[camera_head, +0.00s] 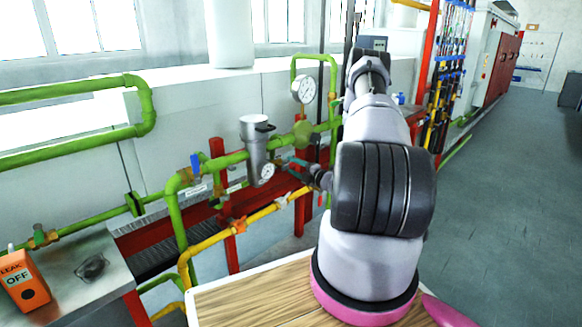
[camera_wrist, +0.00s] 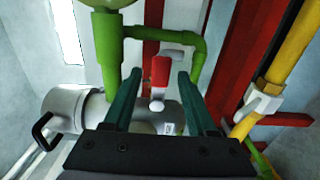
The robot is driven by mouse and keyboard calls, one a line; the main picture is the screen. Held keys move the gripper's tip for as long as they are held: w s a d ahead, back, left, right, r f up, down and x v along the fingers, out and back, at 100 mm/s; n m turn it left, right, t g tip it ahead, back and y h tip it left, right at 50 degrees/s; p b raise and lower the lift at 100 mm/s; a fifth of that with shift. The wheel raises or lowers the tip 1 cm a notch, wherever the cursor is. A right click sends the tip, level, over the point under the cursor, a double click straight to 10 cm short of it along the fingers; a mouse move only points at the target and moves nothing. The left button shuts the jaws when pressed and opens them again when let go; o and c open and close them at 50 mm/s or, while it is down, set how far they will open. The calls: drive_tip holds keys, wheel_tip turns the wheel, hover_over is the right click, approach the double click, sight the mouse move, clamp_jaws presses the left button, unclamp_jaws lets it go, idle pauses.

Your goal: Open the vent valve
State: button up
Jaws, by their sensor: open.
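A small valve with a red handle (camera_wrist: 160,70) and a pale stem shows between my gripper's fingers in the wrist view; I take it to be the vent valve. The handle points upward in that view. My gripper (camera_wrist: 159,76) is open, its two teal fingers on either side of the handle, with visible gaps and nothing held. In the head view my gripper (camera_head: 290,162) is beside the silver canister (camera_head: 254,145) on the green pipework. The red handle cannot be made out clearly there, and my arm hides part of the pipes.
Round gauges (camera_head: 304,89) sit near the canister. A yellow pipe (camera_wrist: 292,45) with a white-handled valve (camera_wrist: 262,100) runs at right in the wrist view. Red posts (camera_head: 225,240) hold the pipes. An orange box (camera_head: 24,283) reading "LEAK OFF" stands left. Floor at right is clear.

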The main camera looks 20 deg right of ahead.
drive_tip(key=v, duration=0.9)
drive_tip(key=shift+s, duration=0.15)
drive_tip(key=s+a+r+n+g+y, duration=0.3)
drive_tip(key=a+r+n+g+y, duration=0.6)
drive_tip(key=a+r+n, duration=1.1)
drive_tip(key=s+a+r+n+g+h, duration=0.35)
drive_tip(key=s+r+n, duration=0.25)
drive_tip(key=s+n, duration=0.2)
drive_tip(key=s+a+r+n+g+h, duration=0.25)
drive_tip(key=s+r+n+h, duration=0.25)
drive_tip(key=s+r+n, duration=0.25)
drive_tip(key=s+d+r+n+t+h, duration=0.3)
drive_tip(key=s+r+n, duration=0.4)
drive_tip(key=n, duration=0.3)
drive_tip(key=shift+s+t+h, duration=0.55)
drive_tip(key=shift+t+h, duration=0.3)
drive_tip(key=shift+t, duration=0.25)
